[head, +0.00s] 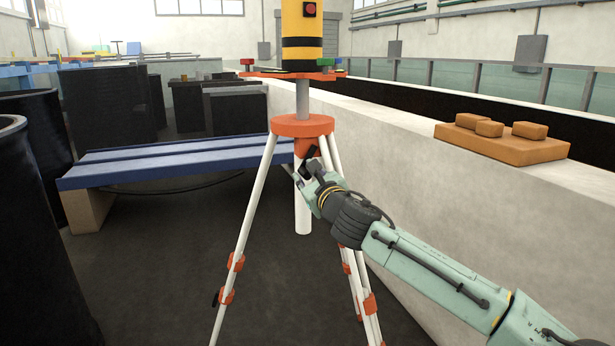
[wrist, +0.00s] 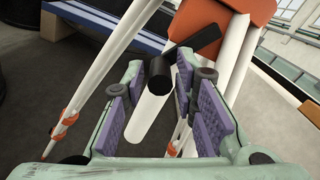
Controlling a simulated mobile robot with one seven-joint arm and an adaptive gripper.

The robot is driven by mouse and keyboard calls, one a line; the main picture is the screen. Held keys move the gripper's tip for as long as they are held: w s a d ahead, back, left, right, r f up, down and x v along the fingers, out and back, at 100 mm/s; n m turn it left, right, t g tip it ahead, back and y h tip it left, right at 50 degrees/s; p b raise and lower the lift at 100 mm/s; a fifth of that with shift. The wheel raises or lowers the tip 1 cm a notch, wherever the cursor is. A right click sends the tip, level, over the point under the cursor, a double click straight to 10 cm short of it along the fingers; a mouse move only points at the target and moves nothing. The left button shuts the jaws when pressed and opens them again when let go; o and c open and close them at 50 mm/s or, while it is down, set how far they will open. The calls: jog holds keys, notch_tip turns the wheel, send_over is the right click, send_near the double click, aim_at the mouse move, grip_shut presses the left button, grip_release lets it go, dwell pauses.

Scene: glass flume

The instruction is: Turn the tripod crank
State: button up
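The tripod (head: 303,126) has an orange head and white legs with orange clamps. Its black crank (head: 312,152) sits at the orange housing below the head, partly hidden by my gripper. In the wrist view the crank arm (wrist: 196,42) slants down left from the orange housing to a black knob (wrist: 158,73). My gripper (head: 301,171) is at the crank. In the wrist view it (wrist: 156,95) is open, its purple pads on either side of the knob with gaps showing. The white centre column (wrist: 150,117) shows behind the knob; I cannot tell the depth between knob and pads.
A yellow instrument (head: 302,25) stands on the tripod. A blue bench (head: 170,163) is behind left, and a dark barrel (head: 35,240) stands near left. A pale wall (head: 480,200) with orange blocks (head: 500,140) on top runs along the right.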

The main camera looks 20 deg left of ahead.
jog(key=shift+o, duration=1)
jog(key=v, duration=1.2)
